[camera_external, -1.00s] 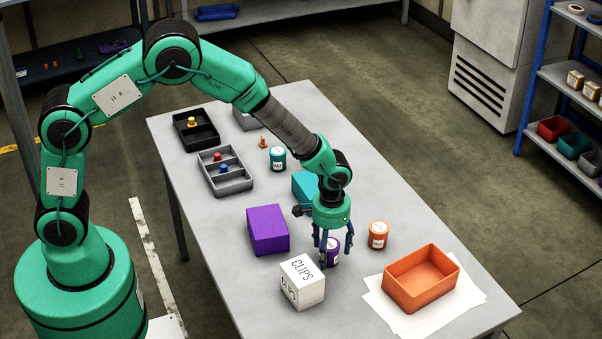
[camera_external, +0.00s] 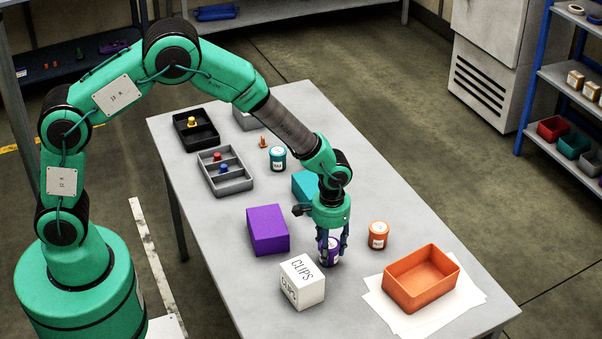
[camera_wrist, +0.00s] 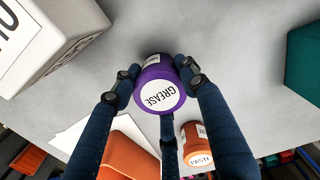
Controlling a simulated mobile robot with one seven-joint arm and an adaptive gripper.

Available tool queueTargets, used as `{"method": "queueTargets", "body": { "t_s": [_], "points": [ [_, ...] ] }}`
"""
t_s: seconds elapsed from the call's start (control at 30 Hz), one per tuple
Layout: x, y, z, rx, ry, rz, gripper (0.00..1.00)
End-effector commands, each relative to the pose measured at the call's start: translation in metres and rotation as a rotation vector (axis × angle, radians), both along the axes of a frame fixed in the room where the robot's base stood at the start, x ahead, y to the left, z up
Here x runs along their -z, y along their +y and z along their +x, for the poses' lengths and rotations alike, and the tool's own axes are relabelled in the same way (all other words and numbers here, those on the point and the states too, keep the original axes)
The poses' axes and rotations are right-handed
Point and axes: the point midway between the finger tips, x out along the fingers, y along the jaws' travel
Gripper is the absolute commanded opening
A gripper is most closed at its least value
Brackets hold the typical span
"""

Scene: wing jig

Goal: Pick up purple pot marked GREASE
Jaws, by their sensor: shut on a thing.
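The purple pot (camera_external: 329,254) stands on the table in the external view, between the white CLIPS box and the orange pot. In the wrist view the purple pot (camera_wrist: 158,84) shows its white round label reading GREASE. My gripper (camera_external: 331,247) points down over it, with its fingers closed around its sides. In the wrist view my gripper (camera_wrist: 160,86) has dark blue fingers with black pads against the pot on both sides, and a third finger below. The pot looks upright, and I see no clear gap under it.
The white CLIPS box (camera_external: 303,283) is close at the left front. A purple box (camera_external: 267,230) stands behind it. An orange pot (camera_external: 378,234) and an orange tray (camera_external: 420,279) on white paper are to the right. A teal box (camera_external: 304,186) is behind my gripper.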

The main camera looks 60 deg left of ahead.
Motion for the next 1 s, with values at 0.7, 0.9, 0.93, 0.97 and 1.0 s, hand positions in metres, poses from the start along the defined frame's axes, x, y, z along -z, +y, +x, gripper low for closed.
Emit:
{"method": "queueTargets", "body": {
  "t_s": [0.7, 0.9, 0.93, 0.97, 1.0],
  "points": [
    [-0.090, 0.000, 0.000, 0.000, -0.001, 0.000, 0.13],
    [-0.098, 0.000, 0.000, 0.000, -0.001, 0.000, 0.13],
    [-0.098, 0.000, 0.000, 0.000, -0.001, 0.000, 0.13],
    [-0.098, 0.000, 0.000, 0.000, -0.001, 0.000, 0.13],
    [-0.098, 0.000, 0.000, 0.000, -0.001, 0.000, 0.13]
  ]
}}
